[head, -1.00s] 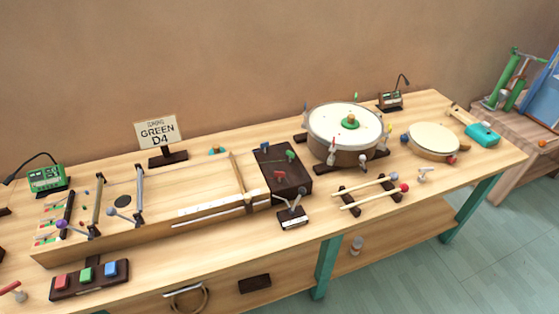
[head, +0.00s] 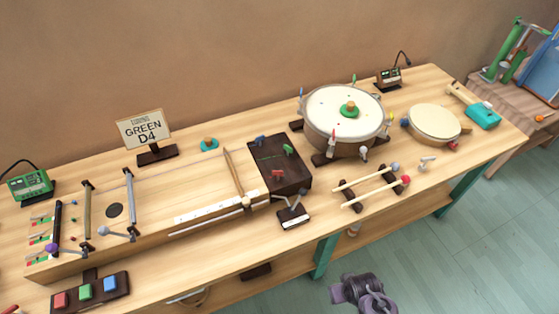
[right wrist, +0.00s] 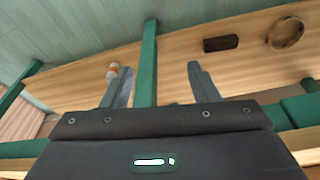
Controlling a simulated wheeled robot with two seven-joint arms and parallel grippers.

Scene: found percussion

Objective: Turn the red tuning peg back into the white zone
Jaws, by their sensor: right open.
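The red tuning peg (head: 278,174) stands on the dark peg block (head: 296,184) at the right end of the long string box (head: 150,235), with a green peg (head: 287,149) and a blue peg (head: 260,140) behind it. A white zone around it is too small to make out. My right gripper shows in the right wrist view (right wrist: 160,85), open and empty, with a green table leg beyond its fingers. My right arm's grey end (head: 364,294) is at the bottom of the head view, in front of the table and well away from the peg. My left gripper is out of view.
A drum (head: 343,112) with coloured pegs stands right of the block. Drumsticks (head: 365,178) on a dark rack lie in front of it. A sign reading "GREEN D4" (head: 144,131) stands behind the box. A small dark lever stand (head: 293,214) is close in front of the peg block.

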